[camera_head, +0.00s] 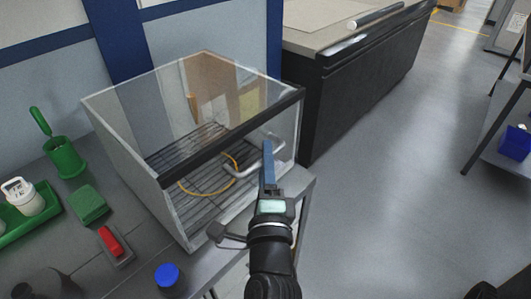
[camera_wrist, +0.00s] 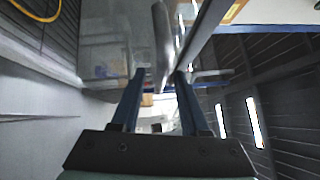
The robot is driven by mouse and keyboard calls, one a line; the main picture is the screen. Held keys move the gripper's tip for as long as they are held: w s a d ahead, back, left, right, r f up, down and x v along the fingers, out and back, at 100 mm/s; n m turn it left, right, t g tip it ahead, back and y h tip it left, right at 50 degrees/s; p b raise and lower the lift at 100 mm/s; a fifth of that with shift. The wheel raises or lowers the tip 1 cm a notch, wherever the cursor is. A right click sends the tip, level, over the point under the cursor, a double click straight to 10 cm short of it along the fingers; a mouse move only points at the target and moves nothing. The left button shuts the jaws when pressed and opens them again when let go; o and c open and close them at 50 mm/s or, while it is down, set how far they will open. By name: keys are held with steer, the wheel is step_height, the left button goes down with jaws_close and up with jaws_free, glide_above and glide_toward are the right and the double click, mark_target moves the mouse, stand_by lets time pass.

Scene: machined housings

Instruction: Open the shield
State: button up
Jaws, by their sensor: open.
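The shield (camera_head: 211,192) is the clear front panel of a box-shaped enclosure, below a black bar, and it looks lowered over the front. A pale grey bar handle (camera_head: 243,172) sticks out from it. My gripper (camera_head: 267,146) is at the right part of this handle and hides some of it. In the wrist view, my gripper (camera_wrist: 160,75) has its two blue fingers apart, with the grey handle (camera_wrist: 162,45) showing between or just beyond their tips. I cannot tell whether a finger touches it.
A yellow cable (camera_head: 208,193) lies on the slatted floor inside the enclosure. A green cup (camera_head: 64,158), a green block (camera_head: 88,205), a red-topped item (camera_head: 110,240) and a blue cap (camera_head: 167,275) stand at left.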

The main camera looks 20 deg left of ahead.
steer(key=shift+w+a, duration=0.15)
steer(key=shift+w, duration=0.2)
steer(key=shift+c, duration=0.2)
jaws_close()
stand_by(1.1)
